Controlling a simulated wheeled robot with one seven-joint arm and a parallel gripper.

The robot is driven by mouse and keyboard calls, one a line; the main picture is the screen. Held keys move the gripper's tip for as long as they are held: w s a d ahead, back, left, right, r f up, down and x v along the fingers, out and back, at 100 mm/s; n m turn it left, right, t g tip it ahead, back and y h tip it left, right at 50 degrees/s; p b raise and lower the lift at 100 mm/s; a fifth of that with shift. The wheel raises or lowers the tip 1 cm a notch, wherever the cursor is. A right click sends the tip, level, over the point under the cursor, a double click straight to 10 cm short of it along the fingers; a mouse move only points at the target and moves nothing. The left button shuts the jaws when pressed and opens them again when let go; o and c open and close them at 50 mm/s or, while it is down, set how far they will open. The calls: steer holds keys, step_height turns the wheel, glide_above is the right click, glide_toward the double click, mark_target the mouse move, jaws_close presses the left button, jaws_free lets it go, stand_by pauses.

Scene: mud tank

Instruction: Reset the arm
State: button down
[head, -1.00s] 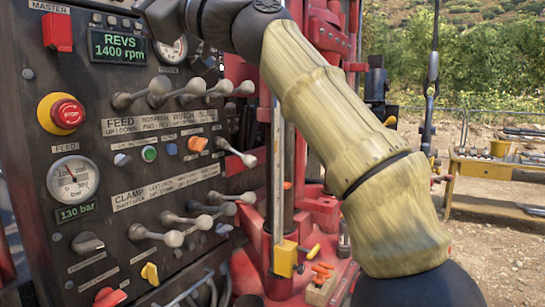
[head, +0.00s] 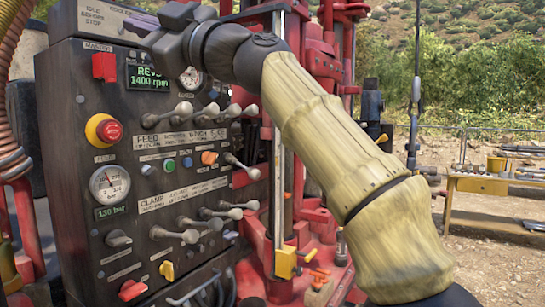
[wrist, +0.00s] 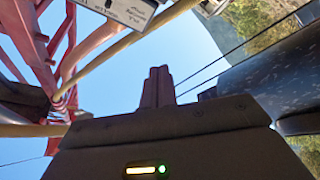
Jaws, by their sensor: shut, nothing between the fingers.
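My arm (head: 335,140), in pale ribbed covers, rises from the lower right and bends over toward the upper left in the head view. Its dark wrist (head: 185,40) is near the top of the control panel.
The dark control panel (head: 95,235) carries several levers, gauges and a red stop button (head: 110,131). A red drill rig (head: 318,60) stands behind my arm. A yellow table (head: 482,186) with tools is at the right. Red beams (wrist: 75,35) and cables show in the wrist view.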

steer(key=w+d+f+m+t+h, duration=0.1)
steer(key=w+f+m+h, duration=0.25)
steer(key=f, duration=0.65)
steer(key=w+d+f+m+t+h, duration=0.1)
steer(key=w+f+m+h, duration=0.3)
steer(key=f, duration=0.5)
steer(key=w+d+f+m+t+h, duration=0.1)
steer(key=w+f+m+h, duration=0.15)
steer(key=w+f, duration=0.55)
steer(key=s+d+f+m+g+h, duration=0.15)
steer(key=d+f, duration=0.25)
steer(key=f, duration=0.4)
steer(key=d+f+m+h, duration=0.2)
steer(key=d+f+h, duration=0.1)
steer(key=f, duration=0.4)
steer(key=s+d+f+m+g+h, duration=0.3)
steer(key=s+d+f+m, duration=0.2)
steer(key=s+d+f, duration=0.85)
steer(key=s+d+f+m+g+h, duration=0.4)
steer(key=s+d+f, duration=0.6)
steer(key=f, duration=0.6)
step_height(320, 180, up, 13)
steer(key=w+d+m+t+p, duration=0.1)
steer(key=p, duration=1.1)
steer(key=shift+w+p, duration=0.15)
steer(key=shift+p, duration=0.2)
steer(key=shift+f, duration=0.15)
